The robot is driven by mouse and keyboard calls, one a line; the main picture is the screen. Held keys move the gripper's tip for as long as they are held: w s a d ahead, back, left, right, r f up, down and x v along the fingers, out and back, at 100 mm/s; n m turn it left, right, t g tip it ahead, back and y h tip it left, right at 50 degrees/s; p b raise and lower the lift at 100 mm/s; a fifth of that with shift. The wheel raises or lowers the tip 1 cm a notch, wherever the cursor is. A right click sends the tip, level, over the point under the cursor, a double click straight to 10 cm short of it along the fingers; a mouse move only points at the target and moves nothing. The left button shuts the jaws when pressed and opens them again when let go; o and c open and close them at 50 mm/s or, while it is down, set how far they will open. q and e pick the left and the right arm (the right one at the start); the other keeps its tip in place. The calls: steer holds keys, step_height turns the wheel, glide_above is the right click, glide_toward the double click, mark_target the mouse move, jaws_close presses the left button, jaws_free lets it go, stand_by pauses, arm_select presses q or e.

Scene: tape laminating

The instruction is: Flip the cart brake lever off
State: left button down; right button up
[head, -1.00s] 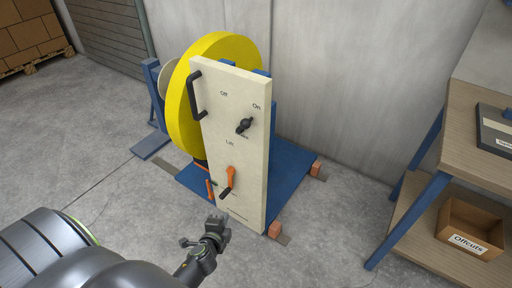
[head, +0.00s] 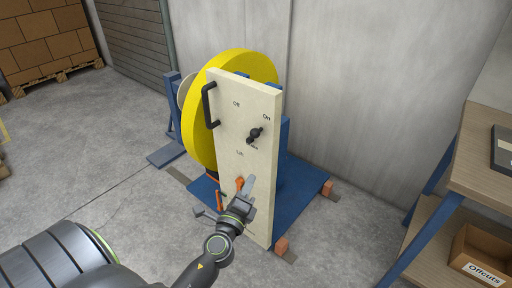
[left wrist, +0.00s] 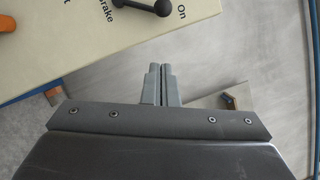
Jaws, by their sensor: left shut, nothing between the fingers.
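The black brake lever (head: 254,135) is on the upper right of a cream panel (head: 240,100), with "Off" printed up and left of it and "On" up and right. Its ball end is on the side toward "On". In the left wrist view the lever (left wrist: 150,5) is cut by the top edge, with "On" right of it and part of "Brake" to its left. My left gripper (head: 250,182) is shut and empty, below the lever and apart from it, in front of the panel's lower part. Its closed fingers also show in the left wrist view (left wrist: 160,85). My right gripper is not in view.
An orange lift lever (head: 240,183) sits lower on the panel, partly hidden by my left gripper. A black handle (head: 209,105) is at the panel's upper left, before a yellow wheel (head: 205,130). A workbench (head: 485,165) with an offcuts box stands right. Open floor lies left.

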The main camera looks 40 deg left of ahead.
arm_select(q)
steer(key=p, duration=0.2)
glide_toward(256, 135)
steer(key=w+d+f, duration=0.2)
steer(key=w, duration=0.3)
steer(key=shift+w+a+r+p, duration=0.4)
steer(key=shift+w+a, duration=0.1)
steer(key=shift+a, duration=0.25)
steer(key=shift+w+a+r+p, duration=0.35)
steer(key=shift+w+a, duration=0.1)
steer(key=shift+a, duration=0.3)
steer(key=shift+a+r+n+g+p, duration=0.25)
steer(key=shift+r+n+p, duration=0.25)
steer(key=shift+p, duration=0.2)
steer(key=shift+a+r+n+g+p, duration=0.15)
steer(key=shift+a+r+n+p, duration=0.1)
steer(key=shift+r+n+p, duration=0.3)
steer(key=a+r+n+g+h+p, duration=0.1)
steer(key=a+r+n+g+p, duration=0.1)
steer(key=a+n+p, duration=0.6)
steer(key=shift+w+a+n+g+h+p, duration=0.3)
steer(key=shift+w+a+n+g+p, duration=0.15)
steer(key=shift+a+p, duration=0.55)
steer(key=shift+a+f, duration=0.1)
